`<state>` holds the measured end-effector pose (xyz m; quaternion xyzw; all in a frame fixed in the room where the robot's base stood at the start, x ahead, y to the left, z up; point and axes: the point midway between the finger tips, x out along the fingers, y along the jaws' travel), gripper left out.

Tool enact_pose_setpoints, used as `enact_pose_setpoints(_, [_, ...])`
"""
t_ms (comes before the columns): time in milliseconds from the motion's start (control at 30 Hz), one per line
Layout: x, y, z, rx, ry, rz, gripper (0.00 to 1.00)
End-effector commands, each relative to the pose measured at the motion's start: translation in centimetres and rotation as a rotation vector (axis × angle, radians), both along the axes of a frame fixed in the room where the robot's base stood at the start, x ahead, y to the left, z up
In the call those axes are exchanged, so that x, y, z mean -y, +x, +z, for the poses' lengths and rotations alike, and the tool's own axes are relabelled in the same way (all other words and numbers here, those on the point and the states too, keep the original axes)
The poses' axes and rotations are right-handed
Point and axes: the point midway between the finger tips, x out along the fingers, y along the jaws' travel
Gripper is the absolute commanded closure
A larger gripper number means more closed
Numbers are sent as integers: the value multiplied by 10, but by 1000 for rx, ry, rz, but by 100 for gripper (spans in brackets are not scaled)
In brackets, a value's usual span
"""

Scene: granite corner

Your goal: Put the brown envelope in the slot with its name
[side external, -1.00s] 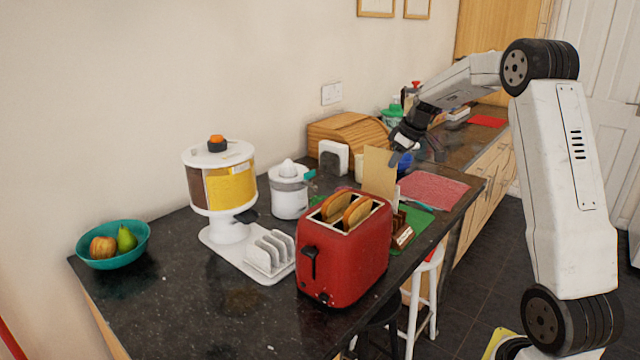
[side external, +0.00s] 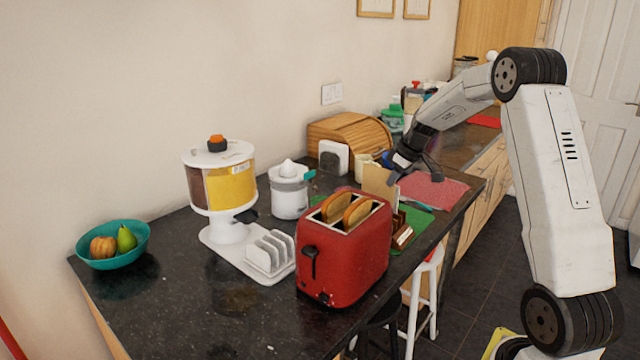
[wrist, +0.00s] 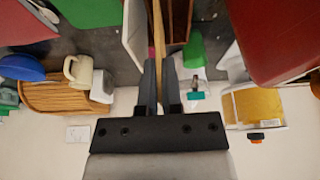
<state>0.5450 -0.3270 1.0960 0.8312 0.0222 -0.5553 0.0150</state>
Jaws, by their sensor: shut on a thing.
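My gripper (side external: 396,168) is shut on the top of the brown envelope (side external: 378,181), which hangs upright behind the red toaster. In the wrist view the envelope (wrist: 159,38) shows edge-on as a thin tan strip between my fingers (wrist: 159,85). A dark brown wooden holder (side external: 403,237) with a pale label stands just behind the toaster, mostly hidden by it. In the wrist view the wooden holder (wrist: 181,16) lies beside the envelope's far end. The envelope's lower edge is hidden in the side view, so I cannot tell whether it is in a slot.
The red toaster (side external: 340,255) with toast stands close in front. A green mat (side external: 425,222) and a pink cloth (side external: 433,190) lie around the holder. A white juicer (side external: 289,195), a bread box (side external: 350,137) and a dispenser (side external: 219,185) stand along the wall.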

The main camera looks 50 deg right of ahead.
Motion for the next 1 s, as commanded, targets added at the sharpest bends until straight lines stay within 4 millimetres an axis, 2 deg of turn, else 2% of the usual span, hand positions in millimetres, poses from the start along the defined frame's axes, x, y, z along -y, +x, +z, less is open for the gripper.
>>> enact_pose_setpoints(600, [0, 0, -34, -1, 1, -1, 100])
enact_pose_setpoints(1000, [0, 0, -42, 0, 0, 0, 100])
